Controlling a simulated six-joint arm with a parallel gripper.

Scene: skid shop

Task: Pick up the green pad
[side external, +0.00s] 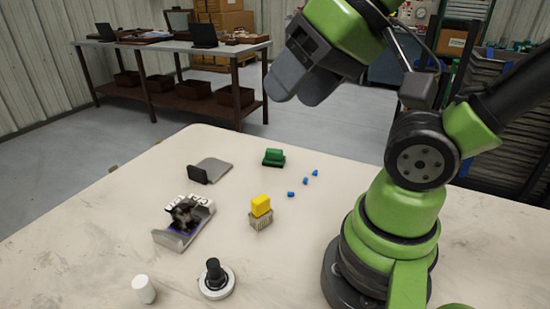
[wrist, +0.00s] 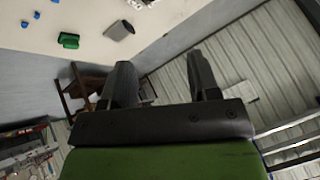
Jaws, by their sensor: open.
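The green pad (side external: 274,157) lies on the pale table, toward its far side in the side external view. It looks like a small rounded green block with a darker green lower part. It also shows in the wrist view (wrist: 69,41), small and near the top left. My gripper (side external: 297,84) is high above the table, well apart from the pad. In the wrist view my gripper's two dark fingers (wrist: 163,80) stand wide apart with nothing between them. The gripper is open and empty.
Several small blue pieces (side external: 305,182) lie right of the pad. A yellow block (side external: 261,205) sits on a grey-beige block nearer. A grey plate with a dark upright (side external: 198,174), a tray with dark bits (side external: 164,238), a white cylinder (side external: 144,289) and a black knob (side external: 214,272) stand left and front.

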